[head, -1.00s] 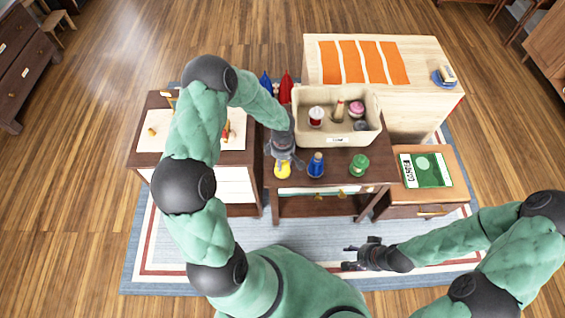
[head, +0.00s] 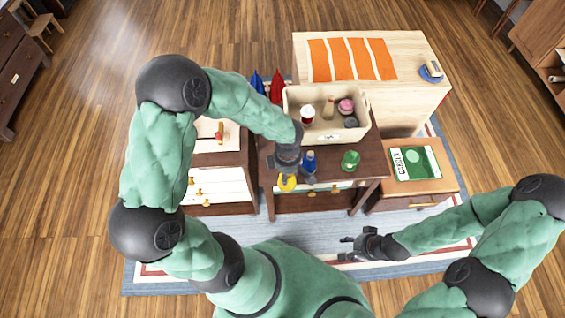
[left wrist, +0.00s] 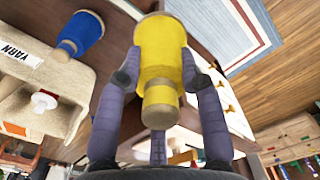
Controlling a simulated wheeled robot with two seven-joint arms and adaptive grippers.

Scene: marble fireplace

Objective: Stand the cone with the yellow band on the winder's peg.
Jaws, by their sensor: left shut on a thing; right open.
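The yellow cone (head: 287,183) is in my left gripper (head: 289,174), at the front edge of the dark table in the head view. The left wrist view shows the gripper's fingers (left wrist: 160,85) shut on both sides of the yellow cone (left wrist: 160,45), its narrow pale end towards the camera. My right gripper (head: 349,249) is open and empty over the rug. A pale board with a small red and wooden piece (head: 219,130) shows on the left cabinet, partly behind my left arm; I cannot tell whether this is the winder, and no peg is clear.
A blue cone (head: 309,157) stands just right of my left gripper, and a green one (head: 350,160) further right. A cream yarn bin (head: 333,137) with several items stands behind them.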

